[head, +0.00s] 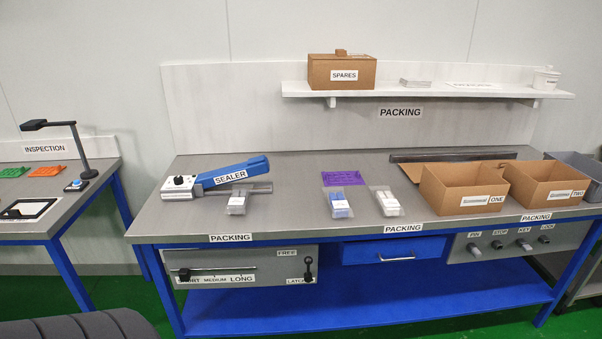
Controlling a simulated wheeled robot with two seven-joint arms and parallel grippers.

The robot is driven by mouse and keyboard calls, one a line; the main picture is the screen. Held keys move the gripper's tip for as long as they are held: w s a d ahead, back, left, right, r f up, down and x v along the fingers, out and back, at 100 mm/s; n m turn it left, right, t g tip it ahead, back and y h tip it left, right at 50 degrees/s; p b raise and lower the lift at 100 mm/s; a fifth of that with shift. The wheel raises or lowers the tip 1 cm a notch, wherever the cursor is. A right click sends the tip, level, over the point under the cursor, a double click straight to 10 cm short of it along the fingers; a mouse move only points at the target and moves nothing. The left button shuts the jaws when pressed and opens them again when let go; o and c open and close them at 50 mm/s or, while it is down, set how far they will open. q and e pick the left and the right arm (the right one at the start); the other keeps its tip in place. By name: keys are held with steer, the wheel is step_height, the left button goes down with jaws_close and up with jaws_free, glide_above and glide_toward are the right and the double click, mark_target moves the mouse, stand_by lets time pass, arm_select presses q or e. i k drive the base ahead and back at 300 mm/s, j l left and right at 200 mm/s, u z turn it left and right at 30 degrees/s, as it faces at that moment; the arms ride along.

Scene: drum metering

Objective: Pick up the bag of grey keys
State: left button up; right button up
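A small clear bag with grey contents (237,203) lies on the packing table (290,218), just in front of the blue and white sealer (232,174). It looks like the bag of grey keys, but the keys are too small to make out singly. A bag with blue contents (338,207) lies to its right, near the table's middle. A bag with white contents (388,204) lies further right. Neither of my grippers is in view.
Open cardboard boxes ONE (451,198) and TWO (560,195) stand at the table's right. A purple sheet (343,178) lies behind the blue bag. A shelf (430,91) bears a SPARES box (341,71). The table between the grey and blue bags is clear.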

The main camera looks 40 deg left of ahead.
mark_target(237, 204)
steer(key=u, duration=1.7)
